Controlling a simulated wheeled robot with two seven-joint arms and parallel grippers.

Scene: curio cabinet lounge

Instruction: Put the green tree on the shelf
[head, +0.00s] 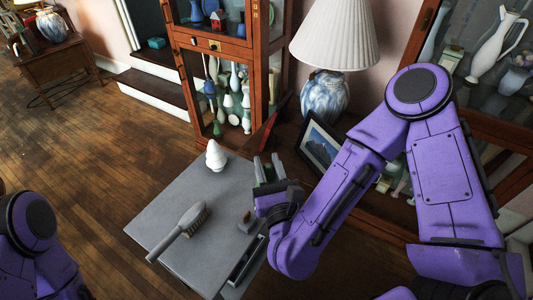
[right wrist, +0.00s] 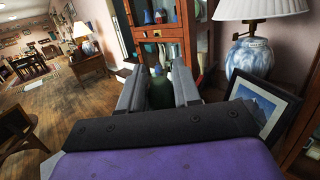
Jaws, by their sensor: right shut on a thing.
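My right gripper (head: 268,172) is shut on the green tree, above the right back part of the grey table. In the right wrist view, the green tree (right wrist: 160,93) shows as a dark green rounded shape between the two fingers (right wrist: 160,88). Its lower part is hidden by the gripper body. The wooden cabinet with shelves (head: 213,46) stands behind the table and also shows ahead in the right wrist view (right wrist: 158,33). Its shelves hold vases and small figures. Only part of my left arm shows at the lower left; its gripper is out of view.
A lamp (head: 325,90) and a framed picture (head: 319,142) stand close to my right arm. Wood floor is clear at left.

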